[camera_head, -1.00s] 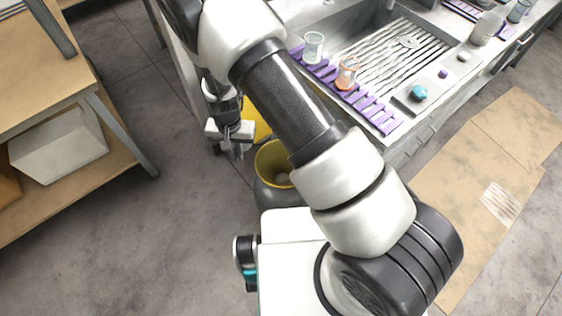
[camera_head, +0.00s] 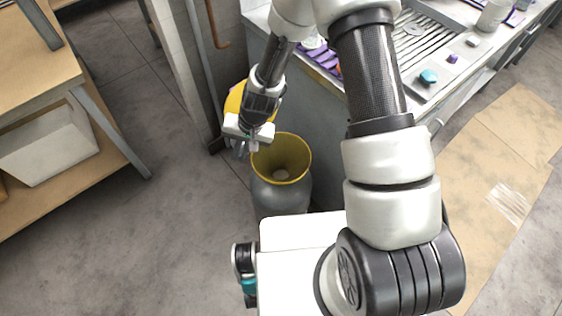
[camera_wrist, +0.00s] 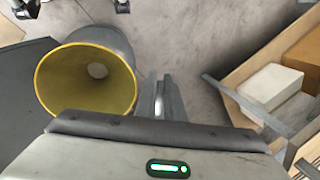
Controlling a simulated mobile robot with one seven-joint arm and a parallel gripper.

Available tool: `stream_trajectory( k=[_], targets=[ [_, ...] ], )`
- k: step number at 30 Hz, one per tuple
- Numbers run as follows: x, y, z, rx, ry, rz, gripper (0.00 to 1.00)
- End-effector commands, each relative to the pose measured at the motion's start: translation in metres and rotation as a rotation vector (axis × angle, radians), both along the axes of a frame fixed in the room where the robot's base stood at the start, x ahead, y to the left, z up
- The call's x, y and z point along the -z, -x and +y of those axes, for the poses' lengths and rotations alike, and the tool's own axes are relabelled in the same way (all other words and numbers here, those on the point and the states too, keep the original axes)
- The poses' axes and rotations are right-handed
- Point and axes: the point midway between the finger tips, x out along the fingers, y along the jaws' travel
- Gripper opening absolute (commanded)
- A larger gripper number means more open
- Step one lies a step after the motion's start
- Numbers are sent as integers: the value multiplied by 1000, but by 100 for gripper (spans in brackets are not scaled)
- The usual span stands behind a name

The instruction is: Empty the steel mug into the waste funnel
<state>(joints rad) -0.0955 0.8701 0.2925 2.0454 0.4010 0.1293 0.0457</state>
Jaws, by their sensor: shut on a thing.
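The waste funnel (camera_head: 281,160) is a wide yellow-rimmed mouth on a grey round body, standing on the floor beside the counter. In the wrist view its open mouth (camera_wrist: 86,80) is left of my fingers, with a pale spot deep inside. My gripper (camera_head: 247,147) is just left of the funnel's rim in the head view, pointing down. In the wrist view my gripper (camera_wrist: 160,98) is shut on a narrow grey metallic thing, taken to be the steel mug. Most of the mug is hidden, so its tilt and contents cannot be told.
Another yellow thing (camera_head: 236,100) is behind my gripper. The counter (camera_head: 309,115) with a sink is at the right, and a wooden bench (camera_head: 30,75) with a white box (camera_head: 45,143) at the left. Floor between bench and funnel is clear.

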Motion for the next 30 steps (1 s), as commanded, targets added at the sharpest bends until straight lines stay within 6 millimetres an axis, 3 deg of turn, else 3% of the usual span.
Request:
stream_trajectory(
  k=[1, 12, 21, 28, 30],
  targets=[
    [10, -1, -4, 9, -24, -3, 0],
    [35, 2, -17, 8, -185, -30, 0],
    [42, 4, -31, 9, -344, -59, 0],
    [34, 4, -36, 11, -503, -88, 0],
    [43, 5, -35, 8, -560, -97, 0]
  ],
)
